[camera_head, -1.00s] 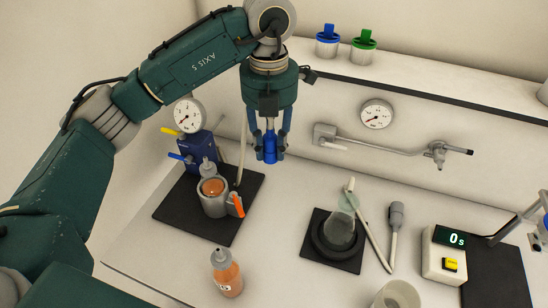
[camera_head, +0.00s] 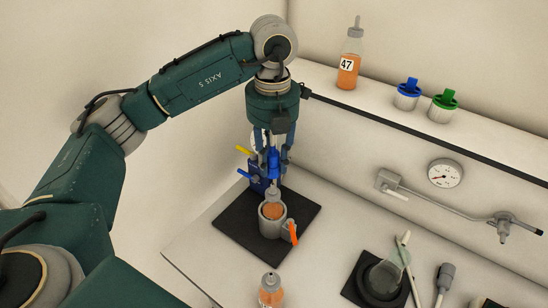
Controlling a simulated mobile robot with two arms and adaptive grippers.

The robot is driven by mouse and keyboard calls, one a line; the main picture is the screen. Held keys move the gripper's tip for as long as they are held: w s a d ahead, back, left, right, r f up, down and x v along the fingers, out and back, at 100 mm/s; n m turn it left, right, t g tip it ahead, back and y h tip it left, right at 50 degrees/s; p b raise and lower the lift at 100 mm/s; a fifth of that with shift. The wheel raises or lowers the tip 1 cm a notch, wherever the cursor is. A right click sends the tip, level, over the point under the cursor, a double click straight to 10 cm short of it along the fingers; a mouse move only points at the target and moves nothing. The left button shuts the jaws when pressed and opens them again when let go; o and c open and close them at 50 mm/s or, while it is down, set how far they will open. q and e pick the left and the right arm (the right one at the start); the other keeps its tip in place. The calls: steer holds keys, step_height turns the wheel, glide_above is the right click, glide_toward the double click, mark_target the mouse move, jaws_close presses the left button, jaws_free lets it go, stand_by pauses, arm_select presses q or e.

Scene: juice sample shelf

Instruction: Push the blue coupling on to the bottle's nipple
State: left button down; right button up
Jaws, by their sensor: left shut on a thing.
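My left gripper (camera_head: 273,152) points straight down, shut on the blue coupling (camera_head: 274,163), which shows between its fingers. The coupling is directly above the bottle (camera_head: 272,211), which holds orange liquid and stands upright in a grey cup holder (camera_head: 270,228) with an orange lever. The bottle's grey nipple (camera_head: 273,187) is in line under the coupling. They look touching or nearly so; I cannot tell whether the coupling is around the nipple. My right gripper is not in view.
A blue valve block (camera_head: 258,180) with yellow and blue levers stands close behind the holder on a black mat (camera_head: 235,222). Another orange bottle (camera_head: 271,292) stands in front. Bottle 47 (camera_head: 347,68) and blue (camera_head: 408,93) and green (camera_head: 444,104) capped pots stand on the shelf.

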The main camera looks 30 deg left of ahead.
mark_target(273, 184)
arm_select(q)
steer(key=shift+f+b, duration=0.7)
steer(key=shift+f, duration=0.7)
steer(key=shift+r, duration=0.1)
steer(key=shift+f+b, duration=1.85)
steer(key=shift+b, duration=0.05)
steer(key=c, duration=1.3)
jaws_free()
